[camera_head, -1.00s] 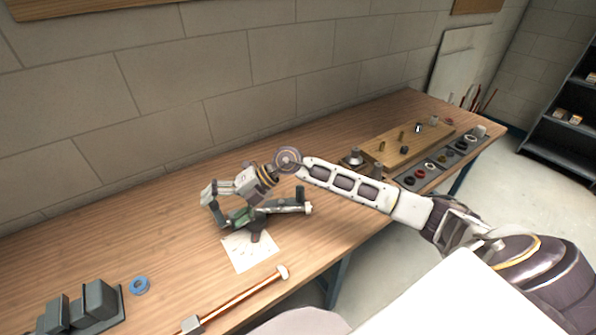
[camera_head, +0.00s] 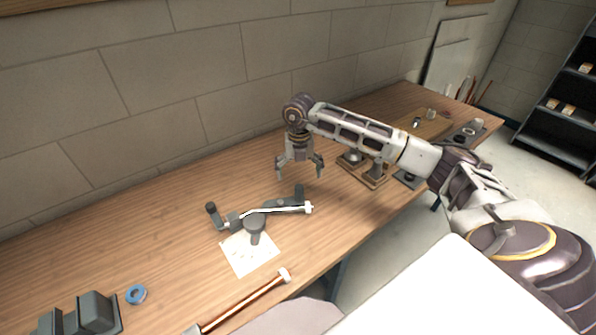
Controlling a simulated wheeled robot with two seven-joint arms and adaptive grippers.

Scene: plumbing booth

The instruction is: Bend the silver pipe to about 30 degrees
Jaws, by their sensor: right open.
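The silver pipe (camera_head: 270,210) lies in the dark pipe bender (camera_head: 255,224) on the workbench. Its right part looks straight and ends in a pale tip; it seems slightly bent near the bender's left side, but the angle is too small to judge. My right gripper (camera_head: 300,174) is open and empty, pointing down behind and above the pipe's right part, apart from the bender. My left gripper is out of view.
A paper sheet (camera_head: 247,257) lies under the bender's front. A copper pipe (camera_head: 243,302) lies at the front edge. A blue tape ring (camera_head: 136,294) and dark blocks (camera_head: 92,313) are at the lower left. A wooden board with fittings stands right. The bench's left middle is clear.

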